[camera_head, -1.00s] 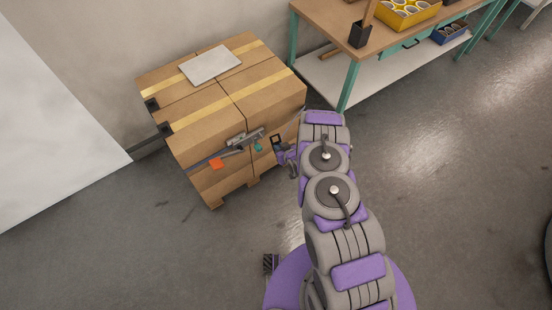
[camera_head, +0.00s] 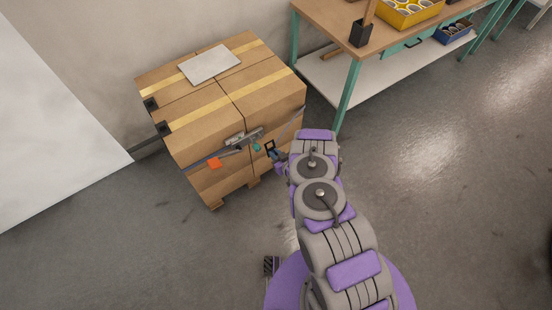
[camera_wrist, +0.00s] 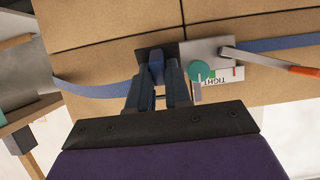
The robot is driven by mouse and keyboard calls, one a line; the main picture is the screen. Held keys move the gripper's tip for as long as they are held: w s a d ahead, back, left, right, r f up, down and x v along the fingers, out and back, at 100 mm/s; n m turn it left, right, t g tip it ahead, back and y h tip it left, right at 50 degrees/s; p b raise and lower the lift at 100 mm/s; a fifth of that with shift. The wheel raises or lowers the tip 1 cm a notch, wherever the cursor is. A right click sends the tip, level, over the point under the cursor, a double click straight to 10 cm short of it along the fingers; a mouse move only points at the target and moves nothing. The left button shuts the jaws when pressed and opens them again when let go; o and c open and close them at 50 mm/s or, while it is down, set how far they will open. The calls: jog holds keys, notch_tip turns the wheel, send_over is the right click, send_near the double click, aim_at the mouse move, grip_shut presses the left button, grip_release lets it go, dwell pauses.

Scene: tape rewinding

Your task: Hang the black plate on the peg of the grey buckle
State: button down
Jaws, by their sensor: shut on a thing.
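The black plate (camera_head: 270,147) is in my gripper (camera_head: 275,153), in front of the strapped carton. In the wrist view, the fingers (camera_wrist: 157,68) are shut on the black plate (camera_wrist: 143,60), which shows behind and beside them. The grey buckle (camera_head: 243,138) lies on the carton's front, left of the plate in the head view. In the wrist view, the grey buckle (camera_wrist: 208,52) is just right of the plate, their edges close together. I cannot tell if they touch. The peg cannot be made out clearly.
The blue strap (camera_wrist: 90,91) runs along the carton (camera_head: 285,95). A lever with an orange handle (camera_wrist: 303,71) and a teal disc (camera_wrist: 203,70) are by the buckle. A teal-legged workbench (camera_head: 345,92) stands to the right.

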jog(key=shift+w+a+f+b, duration=0.15)
jog(key=shift+w+a+b, duration=0.35)
jog(key=shift+a+b, duration=0.1)
jog(key=shift+w+a+f+b, duration=0.15)
jog(key=shift+w+a+b, duration=0.3)
jog(key=shift+a, duration=0.15)
jog(key=shift+w+a+f+b, duration=0.15)
jog(key=shift+w+a+b, duration=0.25)
jog(key=shift+w+b, duration=0.3)
jog(key=shift+w+a+f+b, duration=0.1)
jog(key=shift+w+a+b, duration=0.25)
jog(key=shift+w+b, duration=0.4)
jog(key=shift+w+a+f+b, duration=0.15)
jog(key=shift+w+a+b, duration=0.25)
jog(key=shift+w+b, duration=0.3)
jog(key=shift+a+f, duration=0.1)
jog(key=c, duration=1)
grip_release()
jog(key=shift+s, duration=0.1)
